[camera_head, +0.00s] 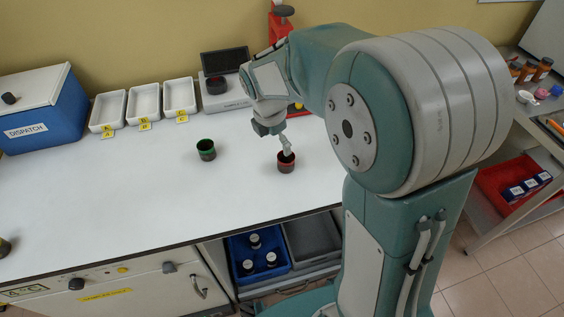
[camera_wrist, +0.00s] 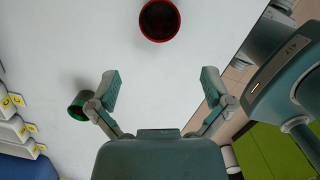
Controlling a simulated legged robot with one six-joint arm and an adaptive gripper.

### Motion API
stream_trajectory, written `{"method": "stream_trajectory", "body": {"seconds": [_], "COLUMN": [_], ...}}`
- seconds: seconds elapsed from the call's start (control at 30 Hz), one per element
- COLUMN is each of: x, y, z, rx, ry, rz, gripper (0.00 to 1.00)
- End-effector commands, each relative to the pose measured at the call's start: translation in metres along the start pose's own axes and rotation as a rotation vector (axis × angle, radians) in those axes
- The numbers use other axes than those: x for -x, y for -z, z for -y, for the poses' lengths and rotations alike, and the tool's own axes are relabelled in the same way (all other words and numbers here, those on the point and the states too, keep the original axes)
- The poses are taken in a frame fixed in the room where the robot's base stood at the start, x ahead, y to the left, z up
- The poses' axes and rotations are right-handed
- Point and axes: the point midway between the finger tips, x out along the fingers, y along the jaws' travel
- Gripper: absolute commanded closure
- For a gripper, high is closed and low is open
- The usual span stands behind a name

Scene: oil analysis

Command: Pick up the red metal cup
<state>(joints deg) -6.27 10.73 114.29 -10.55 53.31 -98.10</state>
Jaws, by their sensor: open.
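The red metal cup (camera_head: 286,164) stands upright on the white worktop, dark inside with a red rim. In the wrist view the red cup (camera_wrist: 160,20) is at the top centre, beyond my fingertips. My gripper (camera_wrist: 160,84) is open and empty, its two fingers spread wide. In the head view my gripper (camera_head: 286,149) is right at the red cup and overlaps its upper part; the wrist view shows no cup between the fingers.
A green cup (camera_head: 206,150) stands to the left; it also shows beside the left finger (camera_wrist: 79,105). White trays (camera_head: 143,104), a blue dispatch box (camera_head: 45,110) and a scale (camera_head: 226,95) line the back. The worktop's front edge (camera_head: 200,238) is near; an open drawer with a blue crate (camera_head: 285,267) lies below.

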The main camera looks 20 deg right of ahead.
Motion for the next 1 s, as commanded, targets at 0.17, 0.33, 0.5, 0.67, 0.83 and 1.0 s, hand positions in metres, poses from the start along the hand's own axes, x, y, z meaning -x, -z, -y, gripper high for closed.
{"method": "stream_trajectory", "body": {"seconds": [0.17, 0.33, 0.5, 0.67, 0.83, 1.0], "x": [-0.032, -0.047, -0.067, -0.091, -0.100, -0.100], "y": [-0.005, -0.004, -0.005, -0.007, -0.008, -0.009], "z": [0.003, 0.002, -0.001, -0.003, -0.003, -0.003], "rx": [-0.006, -0.007, -0.008, -0.008, -0.009, -0.009], "ry": [0.005, 0.001, 0.005, 0.005, 0.001, 0.000], "rz": [-0.006, -0.004, -0.003, -0.002, -0.003, -0.003], "gripper": [0.00, 0.00, 0.00, 0.00, 0.00, 0.00]}}
